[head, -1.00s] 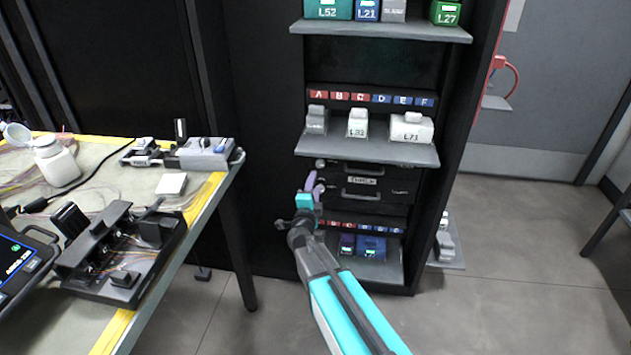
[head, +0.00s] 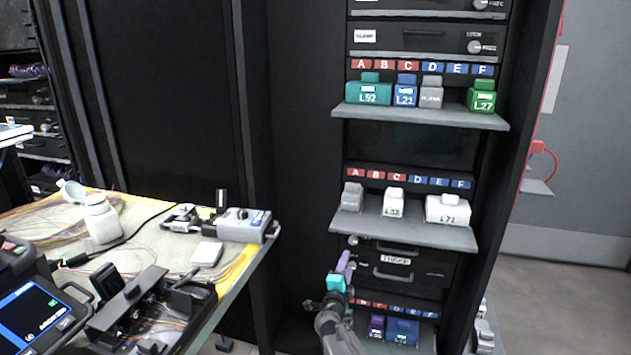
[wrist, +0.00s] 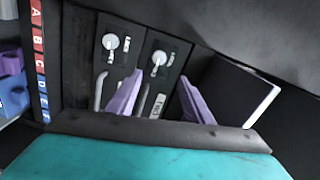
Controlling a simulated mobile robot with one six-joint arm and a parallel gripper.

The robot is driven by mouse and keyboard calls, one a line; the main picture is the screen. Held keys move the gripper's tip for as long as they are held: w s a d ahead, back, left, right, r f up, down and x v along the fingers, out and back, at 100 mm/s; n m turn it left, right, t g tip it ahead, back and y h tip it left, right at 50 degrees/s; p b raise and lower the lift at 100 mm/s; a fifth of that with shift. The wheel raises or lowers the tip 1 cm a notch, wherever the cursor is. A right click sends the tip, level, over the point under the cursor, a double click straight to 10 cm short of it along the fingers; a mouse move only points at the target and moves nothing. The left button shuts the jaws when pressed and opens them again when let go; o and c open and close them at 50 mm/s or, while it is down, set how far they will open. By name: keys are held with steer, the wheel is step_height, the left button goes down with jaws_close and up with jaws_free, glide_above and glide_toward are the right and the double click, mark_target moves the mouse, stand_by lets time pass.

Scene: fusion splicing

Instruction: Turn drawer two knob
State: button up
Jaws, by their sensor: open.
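In the wrist view two round silver knobs sit on neighbouring black drawer fronts, a left knob (wrist: 115,41) and a right knob (wrist: 158,58). I cannot read which drawer is number two. My gripper (wrist: 160,76) is open, its purple fingers apart with nothing between them. The right knob appears just beyond the gap between the fingertips; contact cannot be told. In the head view my gripper (head: 344,262) is at the left side of the lower drawers. The upper drawer's knob (head: 353,241) shows above it; the lower drawer's knob is hidden behind my gripper.
A shelf (head: 405,231) with white boxes juts out above these drawers. A lower shelf holds a purple box (head: 376,326) and a blue box (head: 403,331). Drawer handles (head: 392,275) stick out beside my fingers. A workbench (head: 232,275) with equipment stands to the left.

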steer(key=s+d+f+n+g+p, duration=0.25)
steer(key=s+d+p, duration=0.3)
steer(key=p, duration=0.35)
steer(key=s+a+f+n+g+y+p, duration=0.3)
steer(key=s+f+n+g+y+p, duration=0.15)
steer(key=s+f, duration=0.5)
steer(key=s+a+f+n+g+y+p, duration=0.35)
steer(key=s+f+n, duration=0.3)
steer(key=s, duration=0.55)
steer(key=s+d+n+g, duration=0.1)
steer(key=s+g, duration=0.3)
steer(key=s, duration=0.5)
steer(key=s+d+f+n+g+h+p, duration=0.1)
steer(key=s+d+n+g, duration=0.1)
steer(key=s, duration=0.8)
steer(key=s+d+n+g+h, duration=0.1)
steer(key=s+d+n+g, duration=0.1)
steer(key=s+g, duration=0.4)
steer(key=s+n, duration=0.1)
steer(key=s, duration=0.2)
steer(key=shift+s+f+p, duration=0.15)
steer(key=shift+p, duration=0.2)
steer(key=shift+a, duration=0.1)
